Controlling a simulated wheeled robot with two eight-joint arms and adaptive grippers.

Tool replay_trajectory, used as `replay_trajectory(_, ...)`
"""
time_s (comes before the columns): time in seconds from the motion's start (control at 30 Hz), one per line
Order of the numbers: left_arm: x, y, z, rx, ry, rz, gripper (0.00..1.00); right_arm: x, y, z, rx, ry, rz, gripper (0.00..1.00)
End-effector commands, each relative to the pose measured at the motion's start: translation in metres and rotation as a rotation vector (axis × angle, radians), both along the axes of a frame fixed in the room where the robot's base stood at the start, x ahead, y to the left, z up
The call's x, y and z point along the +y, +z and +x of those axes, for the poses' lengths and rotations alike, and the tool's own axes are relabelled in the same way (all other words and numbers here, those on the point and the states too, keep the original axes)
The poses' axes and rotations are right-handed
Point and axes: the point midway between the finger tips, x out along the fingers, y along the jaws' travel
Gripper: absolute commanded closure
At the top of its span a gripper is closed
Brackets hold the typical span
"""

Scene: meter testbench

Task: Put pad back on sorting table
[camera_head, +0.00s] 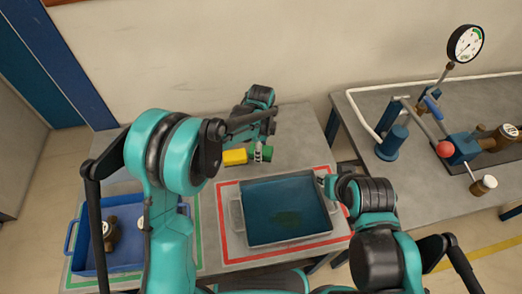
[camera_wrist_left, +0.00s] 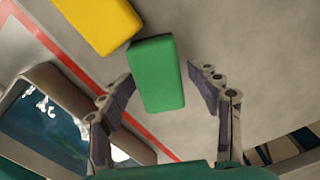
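A green pad (camera_head: 267,153) lies on the grey sorting table (camera_head: 300,131), behind the tray in the red outline. A yellow pad (camera_head: 235,157) lies beside it on the left. My left gripper (camera_head: 258,151) is above the green pad. In the left wrist view, its two fingers (camera_wrist_left: 163,88) are spread on either side of the green pad (camera_wrist_left: 157,75), with a gap on both sides, and hold nothing. The yellow pad (camera_wrist_left: 97,22) is beyond at upper left. My right gripper (camera_head: 326,184) is at the right rim of the metal tray; its fingers are too small to judge.
A metal tray (camera_head: 241,222) with a dark teal inside stands in a red outline. A blue bin (camera_head: 140,262) with meters stands in a green outline at left, partly hidden by my left arm. A test bench (camera_head: 365,108) with a gauge (camera_head: 466,43) and pipes stands at right.

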Motion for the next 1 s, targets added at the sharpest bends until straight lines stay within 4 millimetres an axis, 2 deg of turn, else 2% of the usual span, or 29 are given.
replay_trajectory(0.03, 0.0, 0.015, 0.0, 0.0, 0.0, 0.0, 0.37, 0.0, 0.007, 0.0, 0.0, 0.0, 0.0, 0.74)
replay_trajectory(0.2, 0.0, 0.057, -0.001, 0.0, 0.0, 0.0, 0.37, 0.0, 0.02, 0.0, 0.0, 0.0, 0.0, 0.74)
replay_trajectory(0.4, 0.0, 0.093, 0.0, 0.0, 0.0, 0.0, 0.37, 0.0, 0.031, 0.0, 0.0, 0.0, 0.0, 0.74)
replay_trajectory(0.53, 0.0, 0.106, 0.0, 0.001, 0.0, 0.0, 0.37, 0.0, 0.034, 0.0, 0.0, 0.0, 0.0, 0.74)
replay_trajectory(0.77, 0.001, 0.112, -0.001, -0.002, 0.009, 0.0, 0.37, 0.0, 0.034, 0.0, 0.0, 0.0, 0.0, 0.74)
replay_trajectory(0.87, 0.01, 0.121, -0.006, -0.02, 0.066, -0.007, 0.37, 0.0, 0.034, 0.0, 0.0, 0.0, 0.0, 0.74)
replay_trajectory(1.0, 0.036, 0.148, -0.025, -0.083, 0.261, -0.035, 0.37, 0.0, 0.034, 0.0, 0.0, 0.0, 0.0, 0.74)
